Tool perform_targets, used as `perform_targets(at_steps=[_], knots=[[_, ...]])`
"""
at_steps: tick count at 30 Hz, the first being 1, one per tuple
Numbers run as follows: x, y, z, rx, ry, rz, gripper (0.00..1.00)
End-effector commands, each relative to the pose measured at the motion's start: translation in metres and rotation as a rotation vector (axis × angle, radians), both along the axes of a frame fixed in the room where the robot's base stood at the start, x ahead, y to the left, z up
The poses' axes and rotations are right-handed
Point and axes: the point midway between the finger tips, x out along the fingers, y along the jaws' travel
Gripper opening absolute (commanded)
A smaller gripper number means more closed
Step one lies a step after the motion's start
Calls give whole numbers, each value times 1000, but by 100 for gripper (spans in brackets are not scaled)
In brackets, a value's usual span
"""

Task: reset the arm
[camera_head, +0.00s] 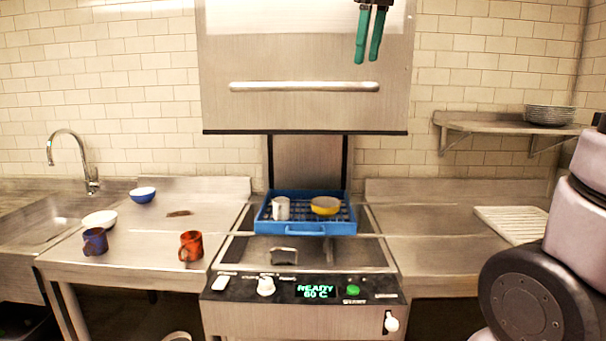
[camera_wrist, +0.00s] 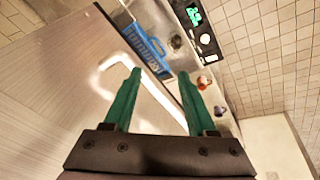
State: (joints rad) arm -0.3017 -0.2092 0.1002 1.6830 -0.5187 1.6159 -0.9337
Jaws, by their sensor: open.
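My gripper (camera_head: 369,36) is at the top of the head view, in front of the raised steel hood (camera_head: 300,60) of the dishwasher. Its two green fingers point down and stand apart with nothing between them. In the wrist view my gripper (camera_wrist: 156,92) also shows open and empty, with the hood and its bar handle (camera_wrist: 135,85) behind the fingers. My arm's pinkish links and dark round joint fill the right edge of the head view. The links between them and the gripper are out of view.
A blue rack (camera_head: 305,228) with a white mug (camera_head: 281,208) and a yellow bowl (camera_head: 325,205) sits under the hood. Mugs and bowls stand on the left counter (camera_head: 150,232). A wall shelf (camera_head: 490,124) holds stacked plates (camera_head: 549,115). The right counter (camera_head: 420,225) is mostly clear beside a ribbed mat (camera_head: 512,223).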

Motion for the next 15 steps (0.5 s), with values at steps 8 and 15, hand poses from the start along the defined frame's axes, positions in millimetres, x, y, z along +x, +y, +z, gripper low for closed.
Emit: perform_targets(at_steps=[8,15], knots=[[-77,-85,-92,360,-75,-654,57],[-115,-113,-150,598,-112,-1018,57]])
